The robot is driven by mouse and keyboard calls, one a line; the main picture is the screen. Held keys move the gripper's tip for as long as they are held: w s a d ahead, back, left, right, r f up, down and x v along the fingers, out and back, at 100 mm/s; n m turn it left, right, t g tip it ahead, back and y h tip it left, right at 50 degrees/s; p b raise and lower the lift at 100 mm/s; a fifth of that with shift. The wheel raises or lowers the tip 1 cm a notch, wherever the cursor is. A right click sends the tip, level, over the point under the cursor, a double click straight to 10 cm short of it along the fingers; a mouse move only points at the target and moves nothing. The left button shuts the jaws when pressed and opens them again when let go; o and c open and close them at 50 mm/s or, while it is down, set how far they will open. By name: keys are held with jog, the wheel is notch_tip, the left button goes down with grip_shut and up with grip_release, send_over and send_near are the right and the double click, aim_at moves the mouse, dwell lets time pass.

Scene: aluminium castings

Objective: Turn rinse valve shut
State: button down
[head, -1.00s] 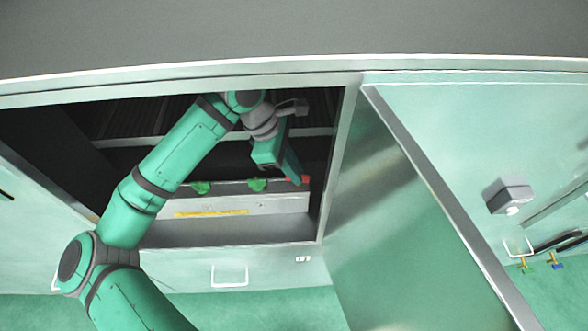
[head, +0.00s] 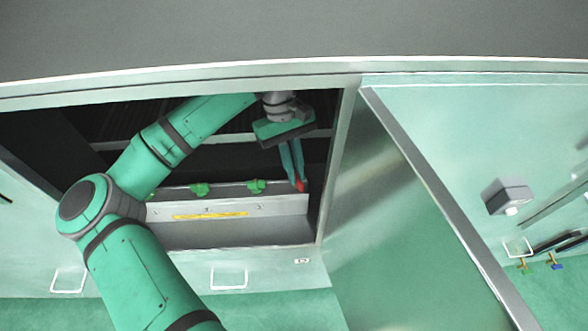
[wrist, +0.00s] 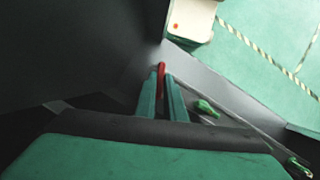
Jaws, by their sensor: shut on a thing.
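A red valve handle (head: 300,186) sits at the right end of a metal ledge inside the open cabinet. I take it to be the rinse valve. My gripper (head: 297,178) reaches down to it from above, its two green fingers close together around the handle. In the wrist view the red handle (wrist: 161,69) shows between the fingertips (wrist: 162,78). The fingers hide part of the handle, and its pivot cannot be made out.
Green valve handles (head: 200,190) (head: 256,186) stand along the same ledge to the left. The grey panel (head: 230,233) below carries a yellow strip (head: 210,215). The cabinet's right frame (head: 334,165) is close to my gripper. An open door (head: 420,220) stands farther right.

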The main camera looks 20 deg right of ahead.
jog(key=shift+d+m+y, duration=0.2)
jog(key=shift+m+y, duration=0.7)
jog(key=shift+m, duration=1.4)
jog(key=c, duration=1.8)
grip_release()
jog(key=shift+c, duration=0.2)
jog(key=v, duration=0.7)
jog(key=shift+r, duration=0.3)
